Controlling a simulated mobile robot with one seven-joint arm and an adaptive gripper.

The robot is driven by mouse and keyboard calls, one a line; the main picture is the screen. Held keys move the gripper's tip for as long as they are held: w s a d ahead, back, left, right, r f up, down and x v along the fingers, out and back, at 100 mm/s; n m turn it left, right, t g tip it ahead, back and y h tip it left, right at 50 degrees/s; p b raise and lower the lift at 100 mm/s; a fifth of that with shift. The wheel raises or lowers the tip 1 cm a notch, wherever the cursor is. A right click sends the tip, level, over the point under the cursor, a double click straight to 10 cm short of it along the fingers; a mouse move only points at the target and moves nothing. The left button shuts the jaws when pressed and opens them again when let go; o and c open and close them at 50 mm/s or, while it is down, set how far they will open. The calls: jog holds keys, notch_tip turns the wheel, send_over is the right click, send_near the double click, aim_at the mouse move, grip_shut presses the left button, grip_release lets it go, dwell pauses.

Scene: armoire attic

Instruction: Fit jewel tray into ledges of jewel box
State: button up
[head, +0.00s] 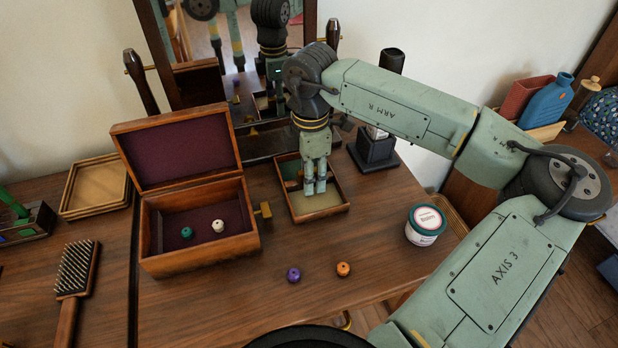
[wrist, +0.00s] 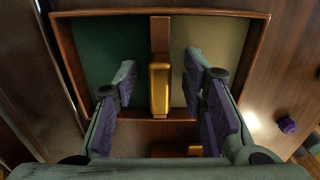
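The jewel tray (head: 322,214) is a shallow wooden tray lying on the dresser top. In the wrist view the tray (wrist: 100,13) shows a green compartment and a beige one. A wooden divider with a gold handle (wrist: 160,88) runs between them. My gripper (head: 315,188) points down over the tray. In the wrist view its padded fingers (wrist: 160,78) stand open on either side of the handle, with gaps to it. The jewel box (head: 205,250) stands left of the tray, its purple-lined lid open. Its ledges cannot be made out.
A green bead (head: 187,232) and a white bead (head: 217,226) lie inside the box. A purple bead (head: 293,274) and an orange bead (head: 343,269) lie in front of the tray. A teal-lidded jar (head: 425,225) stands right. A mirror (head: 240,50) rises behind.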

jog(key=shift+f, duration=0.2)
jog(key=shift+c, duration=0.5)
grip_shut()
